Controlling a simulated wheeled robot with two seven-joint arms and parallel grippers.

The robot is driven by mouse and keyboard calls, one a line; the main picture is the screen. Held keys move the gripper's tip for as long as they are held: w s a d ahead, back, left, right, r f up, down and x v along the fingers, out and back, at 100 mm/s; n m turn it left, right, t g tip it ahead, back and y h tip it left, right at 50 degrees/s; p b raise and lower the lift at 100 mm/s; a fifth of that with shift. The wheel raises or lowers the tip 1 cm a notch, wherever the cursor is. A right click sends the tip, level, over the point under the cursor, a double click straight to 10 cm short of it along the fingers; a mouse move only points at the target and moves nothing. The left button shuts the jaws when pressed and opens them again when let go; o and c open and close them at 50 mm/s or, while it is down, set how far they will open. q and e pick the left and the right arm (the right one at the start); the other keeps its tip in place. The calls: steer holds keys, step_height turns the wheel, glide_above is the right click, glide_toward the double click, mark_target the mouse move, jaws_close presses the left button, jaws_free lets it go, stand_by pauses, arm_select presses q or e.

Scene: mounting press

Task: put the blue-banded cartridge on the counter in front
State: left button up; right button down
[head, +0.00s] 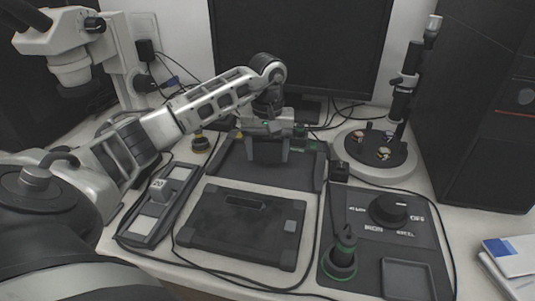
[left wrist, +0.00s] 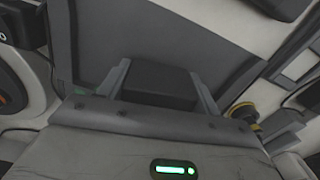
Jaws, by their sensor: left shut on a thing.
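My left gripper (head: 268,153) points down over a dark grey mat (head: 228,172) at the back middle of the counter, in front of the monitor. Its two grey fingers are shut on a dark block, which shows between them in the left wrist view (left wrist: 160,86). No blue band shows on the block's visible side, so I cannot tell whether it is the cartridge. I cannot tell whether the block touches the mat. The counter (head: 168,267) is pale. My right gripper is out of view.
A flat black scale (head: 240,226) lies in front of the mat. A slotted tray (head: 160,205) lies left, a control panel with a knob (head: 388,210) right. A round stand (head: 375,150) is at back right, a microscope (head: 80,45) at back left. Cables cross the counter.

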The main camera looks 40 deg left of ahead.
arm_select(q)
steer(key=shift+f, duration=0.8)
steer(key=shift+f, duration=0.1)
steer(key=o, duration=1)
